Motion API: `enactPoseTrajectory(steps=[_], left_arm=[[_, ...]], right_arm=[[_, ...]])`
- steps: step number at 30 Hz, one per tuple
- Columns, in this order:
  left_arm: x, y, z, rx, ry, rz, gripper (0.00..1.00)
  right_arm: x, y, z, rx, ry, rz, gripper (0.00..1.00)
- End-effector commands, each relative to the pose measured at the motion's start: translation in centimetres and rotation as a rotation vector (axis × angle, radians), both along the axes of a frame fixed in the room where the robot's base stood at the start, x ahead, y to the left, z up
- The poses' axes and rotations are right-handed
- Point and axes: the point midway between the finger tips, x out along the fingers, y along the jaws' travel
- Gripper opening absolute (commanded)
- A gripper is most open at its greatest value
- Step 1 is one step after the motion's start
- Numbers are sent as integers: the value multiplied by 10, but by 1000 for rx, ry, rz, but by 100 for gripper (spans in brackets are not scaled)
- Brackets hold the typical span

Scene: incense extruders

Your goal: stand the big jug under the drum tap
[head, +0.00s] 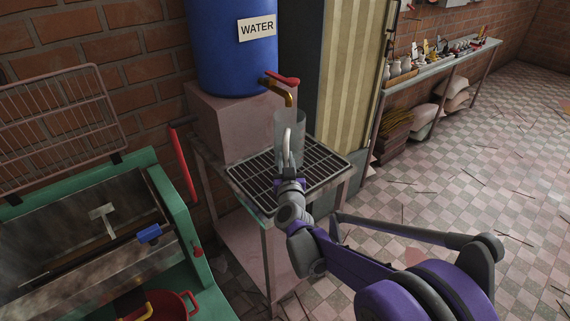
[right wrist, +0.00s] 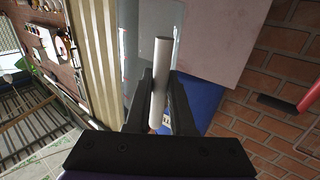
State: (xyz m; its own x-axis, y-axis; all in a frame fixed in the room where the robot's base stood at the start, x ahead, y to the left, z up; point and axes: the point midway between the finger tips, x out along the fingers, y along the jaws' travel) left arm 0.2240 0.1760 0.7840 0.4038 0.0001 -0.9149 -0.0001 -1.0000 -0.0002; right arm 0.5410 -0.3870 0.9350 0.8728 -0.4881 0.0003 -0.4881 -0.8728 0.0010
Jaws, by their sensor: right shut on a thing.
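The big jug (head: 299,128) is a clear, see-through vessel with a pale handle (head: 287,145). It looks upright, below the brass drum tap (head: 283,90) with its red lever, over the black drain grate (head: 322,163). I cannot tell whether its base touches the grate. My right gripper (head: 289,178) is shut on the handle from the front. In the right wrist view the pale handle (right wrist: 161,75) sits between the dark fingers of the gripper (right wrist: 158,92), with the clear jug wall (right wrist: 136,45) behind it. My left gripper is out of view.
The blue water drum (head: 228,55) stands on a pinkish block (head: 235,125) behind the grate table. A green-framed trough (head: 170,215) with a red lever stands at the left. A striped panel (head: 355,75) and a long shelf (head: 440,65) are at the right. Tiled floor lies open there.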

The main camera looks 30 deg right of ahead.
Motion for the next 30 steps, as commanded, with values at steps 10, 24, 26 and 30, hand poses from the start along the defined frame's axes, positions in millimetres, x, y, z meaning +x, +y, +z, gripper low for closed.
enactPoseTrajectory(steps=[10, 24, 26, 30], left_arm=[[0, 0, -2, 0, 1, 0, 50], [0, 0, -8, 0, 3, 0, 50], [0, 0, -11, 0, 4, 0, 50], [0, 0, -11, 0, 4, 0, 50]], right_arm=[[22, -12, -10, 0, 0, 1, 0], [21, -12, -36, 0, 0, 0, 0], [21, -12, -38, 0, 0, 0, 0], [21, -11, -39, 0, 0, 1, 36]])
